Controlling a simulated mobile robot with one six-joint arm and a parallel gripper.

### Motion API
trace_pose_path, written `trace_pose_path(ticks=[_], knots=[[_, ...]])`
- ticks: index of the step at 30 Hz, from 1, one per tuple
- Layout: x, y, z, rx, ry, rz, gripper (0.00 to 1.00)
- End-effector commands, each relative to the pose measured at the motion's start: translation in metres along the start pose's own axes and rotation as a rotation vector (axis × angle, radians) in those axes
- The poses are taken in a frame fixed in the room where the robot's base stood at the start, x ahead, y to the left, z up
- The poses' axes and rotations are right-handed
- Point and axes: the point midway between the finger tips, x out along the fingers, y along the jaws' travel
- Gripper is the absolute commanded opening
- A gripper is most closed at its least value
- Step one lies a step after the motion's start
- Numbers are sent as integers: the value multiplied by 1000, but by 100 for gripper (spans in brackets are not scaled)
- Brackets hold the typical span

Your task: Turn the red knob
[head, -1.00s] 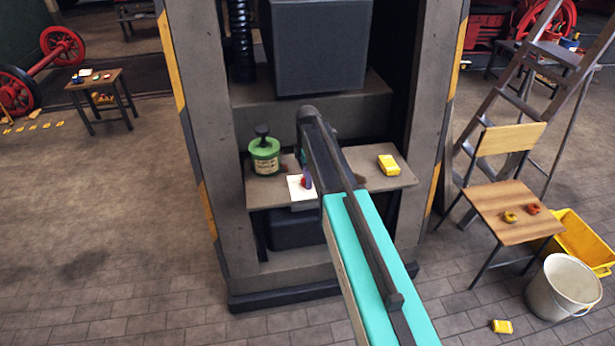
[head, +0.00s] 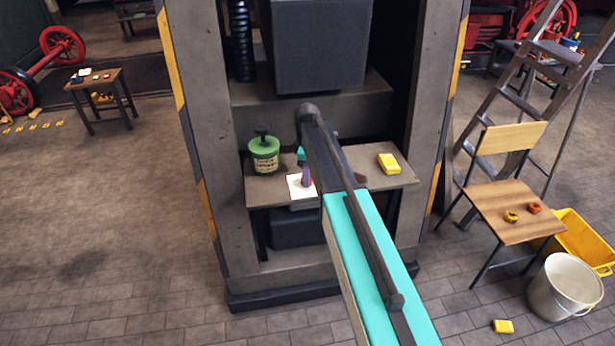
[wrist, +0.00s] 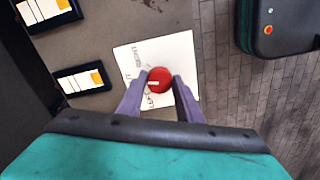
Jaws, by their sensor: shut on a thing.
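The red knob (wrist: 159,80) shows in the wrist view, a round red cap with a short white mark pointing left. It sits on a white plate (wrist: 184,50) with dark lettering that I cannot fully read. My gripper (wrist: 160,78) has its two purple fingers on either side of the knob, shut on it. In the head view the white plate (head: 296,187) lies on the grey shelf (head: 268,196), and my arm hides most of the gripper and the knob.
A green can (head: 264,158) stands left on the shelf and a yellow block (head: 389,163) lies right. In the wrist view a dark-framed yellow and white card (wrist: 82,80) lies left of the plate. A chair (head: 515,208) and bucket (head: 563,288) stand to the right.

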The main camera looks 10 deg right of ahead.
Motion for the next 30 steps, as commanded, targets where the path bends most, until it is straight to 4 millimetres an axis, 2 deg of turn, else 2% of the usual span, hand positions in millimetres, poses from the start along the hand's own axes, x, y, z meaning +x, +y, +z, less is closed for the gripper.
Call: trace_pose_path(ticks=[18, 30], knots=[[0, -2, 0, 538, 0, 1, 10], [0, -2, -1, 739, 0, 1, 10]])
